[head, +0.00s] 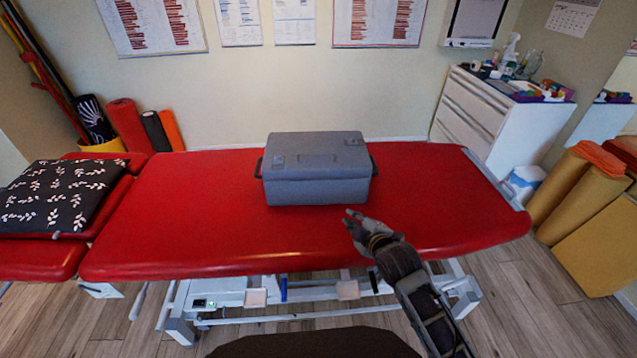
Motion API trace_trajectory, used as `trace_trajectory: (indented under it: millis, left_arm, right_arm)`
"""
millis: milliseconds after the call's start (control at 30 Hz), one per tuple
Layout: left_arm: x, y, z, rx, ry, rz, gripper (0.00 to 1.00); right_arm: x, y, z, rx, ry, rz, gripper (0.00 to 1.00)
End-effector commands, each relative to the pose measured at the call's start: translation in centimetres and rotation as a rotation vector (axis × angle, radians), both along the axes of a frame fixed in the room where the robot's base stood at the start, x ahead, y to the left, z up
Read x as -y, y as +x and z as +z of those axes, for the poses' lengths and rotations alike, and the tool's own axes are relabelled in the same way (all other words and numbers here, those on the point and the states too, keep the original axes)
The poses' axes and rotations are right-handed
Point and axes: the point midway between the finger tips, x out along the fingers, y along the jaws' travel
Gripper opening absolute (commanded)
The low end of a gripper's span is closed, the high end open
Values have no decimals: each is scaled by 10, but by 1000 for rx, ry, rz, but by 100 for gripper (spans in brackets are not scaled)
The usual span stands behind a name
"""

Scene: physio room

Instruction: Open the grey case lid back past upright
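The grey case (318,187) stands on the red treatment table (440,200), near the middle. Its grey lid (318,150) is down and looks closed. Dark handles show at its left and right ends. My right gripper (350,219) is in front of the case's lower right corner, over the table's front part, with its fingers pointing up and left. Its fingertips look apart with nothing between them. It seems clear of the case, though the exact gap is hard to judge. My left gripper is not in view.
A black patterned pillow (58,192) lies on the table's left end. The red table top is bare on both sides of the case. A white drawer unit (490,115) with bottles stands at the back right. Rolled mats (560,185) stand at the right.

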Motion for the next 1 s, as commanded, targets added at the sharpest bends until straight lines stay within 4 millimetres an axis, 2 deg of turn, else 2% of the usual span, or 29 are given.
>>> trace_trajectory:
  millis: [33,200,500,700,1000]
  left_arm:
    - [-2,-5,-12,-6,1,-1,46]
    - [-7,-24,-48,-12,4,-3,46]
    - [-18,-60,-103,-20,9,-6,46]
    - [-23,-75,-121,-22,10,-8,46]
    - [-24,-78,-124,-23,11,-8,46]
  right_arm:
    - [-3,7,8,41,-27,23,14]
    - [-14,28,33,185,-129,98,14]
    - [-32,55,77,432,-312,200,14]
    - [-39,62,94,530,-383,230,14]
    - [-40,63,97,547,-396,235,14]
